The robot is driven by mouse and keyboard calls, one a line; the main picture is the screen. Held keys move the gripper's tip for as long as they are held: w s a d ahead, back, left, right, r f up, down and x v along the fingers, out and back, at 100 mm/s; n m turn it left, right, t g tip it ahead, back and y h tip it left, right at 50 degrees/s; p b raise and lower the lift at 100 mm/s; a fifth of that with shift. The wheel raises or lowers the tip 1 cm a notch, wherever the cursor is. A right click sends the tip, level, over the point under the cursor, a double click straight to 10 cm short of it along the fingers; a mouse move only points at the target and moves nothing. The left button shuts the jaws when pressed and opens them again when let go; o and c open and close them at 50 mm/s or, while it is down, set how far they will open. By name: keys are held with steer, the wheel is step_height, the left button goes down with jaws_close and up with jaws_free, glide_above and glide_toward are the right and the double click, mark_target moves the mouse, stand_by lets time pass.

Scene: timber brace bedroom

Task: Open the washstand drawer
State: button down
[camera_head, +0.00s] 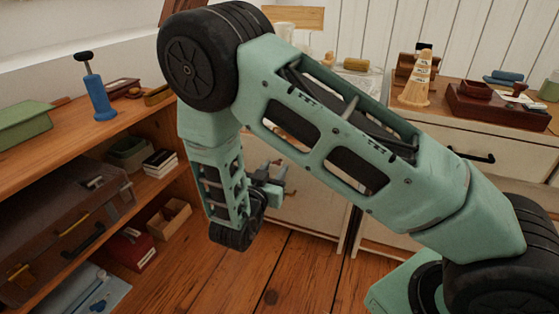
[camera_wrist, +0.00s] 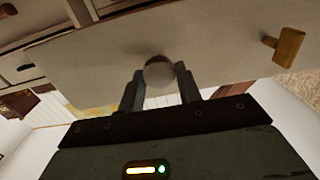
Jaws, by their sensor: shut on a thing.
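My gripper (camera_head: 270,178) reaches the pale front of the cabinet (camera_head: 318,205) in the middle of the head view. The knob stands on a pale, flat drawer front (camera_wrist: 215,60), which I take to be the washstand drawer. My arm hides much of this cabinet in the head view, and I cannot tell there how far the drawer is out.
A wooden shelf unit (camera_head: 60,165) with a brown case (camera_head: 65,225) stands close on the left. A chest with a black handle (camera_head: 472,155) stands on the right. Bare plank floor (camera_head: 290,275) lies below my gripper. A brass-coloured pull (camera_wrist: 288,45) shows in the wrist view.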

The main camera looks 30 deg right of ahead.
steer(key=shift+v, duration=1.05)
steer(key=c, duration=1)
jaws_free()
steer(key=p+v, duration=0.1)
steer(key=v, duration=1.6)
steer(key=shift+s+a, duration=0.15)
